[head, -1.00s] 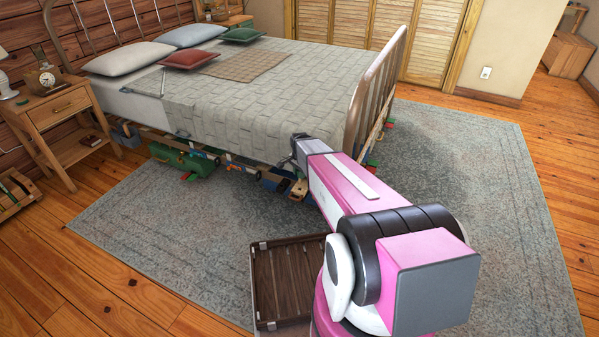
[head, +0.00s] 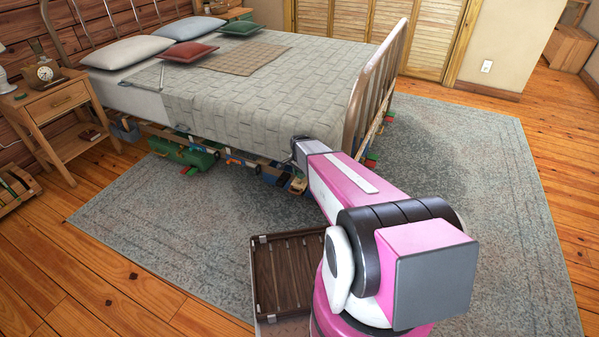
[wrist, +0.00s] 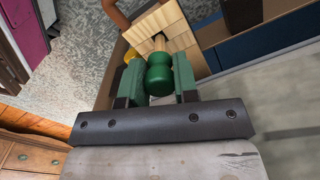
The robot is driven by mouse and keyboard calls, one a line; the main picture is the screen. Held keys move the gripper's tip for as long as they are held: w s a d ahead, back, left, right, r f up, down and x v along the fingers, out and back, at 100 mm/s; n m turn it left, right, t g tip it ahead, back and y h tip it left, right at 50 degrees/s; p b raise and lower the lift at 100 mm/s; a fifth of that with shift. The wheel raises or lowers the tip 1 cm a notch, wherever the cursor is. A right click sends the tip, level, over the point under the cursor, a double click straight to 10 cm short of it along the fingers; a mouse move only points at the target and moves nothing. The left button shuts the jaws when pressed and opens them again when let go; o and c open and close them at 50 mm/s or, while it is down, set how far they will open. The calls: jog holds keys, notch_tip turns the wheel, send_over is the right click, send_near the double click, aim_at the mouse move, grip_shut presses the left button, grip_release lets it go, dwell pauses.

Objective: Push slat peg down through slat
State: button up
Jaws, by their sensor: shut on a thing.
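The slat peg (wrist: 159,78) has a round green head and a pale wooden shaft. My gripper (wrist: 158,70) is shut on its green head, with one green finger on each side. The shaft points away from my gripper toward a dark hole in a pale wooden slat (wrist: 188,32). The shaft's tip is hidden, so I cannot tell how deep it sits. In the head view my gripper (head: 297,152) is at the near edge of the bed, by the foot end. The peg cannot be made out there.
The bed (head: 270,95) has a metal footboard (head: 376,85) close to my arm. Green and blue items crowd under its edge, including a green case (head: 190,155). The rug is otherwise largely clear.

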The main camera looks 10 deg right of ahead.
jog(key=shift+f, duration=1.7)
jog(key=o, duration=1)
notch_tip(320, 180, up, 11)
jog(key=shift+f, duration=0.1)
jog(key=s+r+n, duration=0.6)
jog(key=s, duration=0.4)
jog(key=s+r+n, duration=0.5)
jog(key=s, duration=0.6)
jog(key=shift+s+r+n, duration=0.2)
jog(key=shift+r+n, duration=0.2)
